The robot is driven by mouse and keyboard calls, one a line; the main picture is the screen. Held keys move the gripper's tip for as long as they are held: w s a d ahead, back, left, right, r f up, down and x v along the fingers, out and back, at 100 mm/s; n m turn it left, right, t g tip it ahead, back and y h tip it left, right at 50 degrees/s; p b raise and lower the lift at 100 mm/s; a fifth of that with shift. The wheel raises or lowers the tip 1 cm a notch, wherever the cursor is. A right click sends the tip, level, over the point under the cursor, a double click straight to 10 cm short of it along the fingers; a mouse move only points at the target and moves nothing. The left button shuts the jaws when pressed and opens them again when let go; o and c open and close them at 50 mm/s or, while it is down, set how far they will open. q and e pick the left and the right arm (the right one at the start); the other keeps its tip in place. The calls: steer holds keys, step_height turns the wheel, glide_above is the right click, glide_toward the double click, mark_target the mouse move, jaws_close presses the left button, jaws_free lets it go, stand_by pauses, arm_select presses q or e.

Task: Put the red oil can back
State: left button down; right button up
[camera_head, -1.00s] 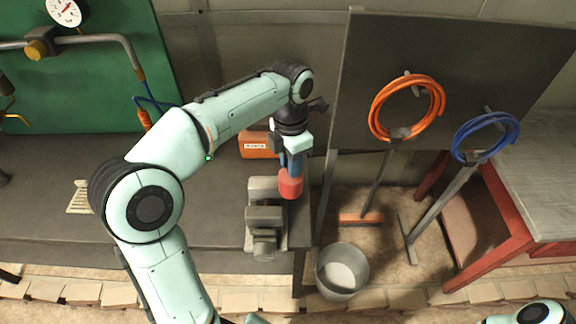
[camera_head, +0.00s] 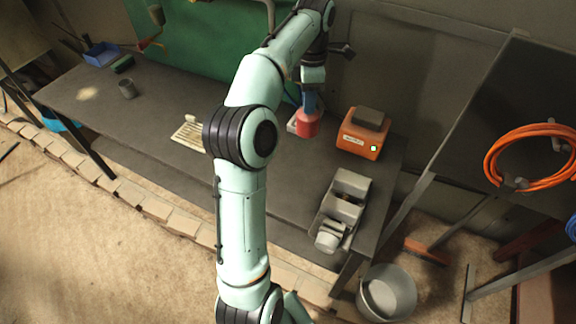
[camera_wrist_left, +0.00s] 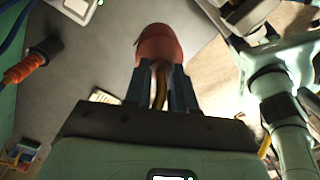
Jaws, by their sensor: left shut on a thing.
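My left gripper (camera_head: 311,101) is shut on the red oil can (camera_head: 307,125), holding it over the dark workbench (camera_head: 150,125) beside the green panel. In the left wrist view the can (camera_wrist_left: 158,42) is at the tips of the two blue-grey fingers (camera_wrist_left: 160,88), with a brass-coloured thin part between them. A small pale item (camera_head: 292,120) shows partly behind the can; the can hides the rest of it. I cannot tell whether the can touches it or the bench. My right gripper is not in view.
An orange box (camera_head: 362,137) with a grey top stands right of the can. A grey vise (camera_head: 341,208) is at the bench's front right. A slotted pale plate (camera_head: 187,132) lies left.

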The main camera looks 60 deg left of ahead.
arm_select(q)
steer(key=s+a, duration=0.3)
steer(key=a, duration=0.2)
step_height(320, 180, down, 19)
steer(key=b, duration=0.4)
steer(key=shift+s+d, duration=0.15)
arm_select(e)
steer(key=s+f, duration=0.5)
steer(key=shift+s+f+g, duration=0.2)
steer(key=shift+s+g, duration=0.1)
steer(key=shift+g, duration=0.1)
arm_select(q)
steer(key=shift+f, duration=0.1)
steer(key=c, duration=0.9)
jaws_free()
steer(key=shift+c, duration=0.2)
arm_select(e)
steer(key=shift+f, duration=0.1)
